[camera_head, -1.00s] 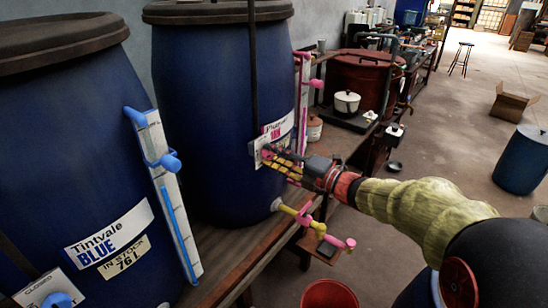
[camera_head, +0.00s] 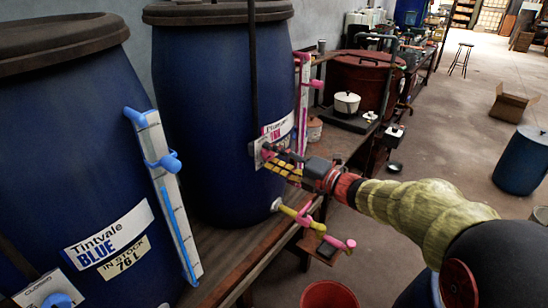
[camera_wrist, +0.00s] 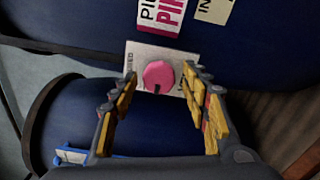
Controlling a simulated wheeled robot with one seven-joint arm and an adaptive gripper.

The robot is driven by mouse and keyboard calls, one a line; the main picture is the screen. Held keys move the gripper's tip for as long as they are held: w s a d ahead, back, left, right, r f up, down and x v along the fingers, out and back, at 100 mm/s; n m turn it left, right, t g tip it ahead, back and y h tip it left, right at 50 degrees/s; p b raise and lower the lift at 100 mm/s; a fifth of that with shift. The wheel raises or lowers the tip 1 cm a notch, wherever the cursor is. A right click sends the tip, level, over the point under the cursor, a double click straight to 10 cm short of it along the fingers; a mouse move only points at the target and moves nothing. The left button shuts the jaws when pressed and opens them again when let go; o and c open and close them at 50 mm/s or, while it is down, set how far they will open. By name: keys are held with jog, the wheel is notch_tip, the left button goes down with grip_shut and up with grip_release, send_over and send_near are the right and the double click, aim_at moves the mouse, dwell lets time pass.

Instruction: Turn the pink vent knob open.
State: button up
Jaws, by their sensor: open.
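The pink vent knob (camera_wrist: 158,76) is a round knob on a white plate (camera_wrist: 146,54) fixed to a blue vat (camera_head: 212,110). In the wrist view the knob has a dark mark on its lower edge. My gripper (camera_wrist: 160,80) is open, with one yellow-and-grey finger on each side of the knob. I cannot tell whether the fingers touch it. The printing on the plate is only partly readable.
A pink valve (camera_head: 305,215) on a yellow pipe sticks out below my gripper. A pink-trimmed sight gauge (camera_head: 303,95) stands right of the vat. The Tintvale Blue vat (camera_head: 75,150) is at left. A red bucket (camera_head: 328,295) stands on the floor below.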

jog(key=shift+d, duration=0.1)
jog(key=v, duration=1.2)
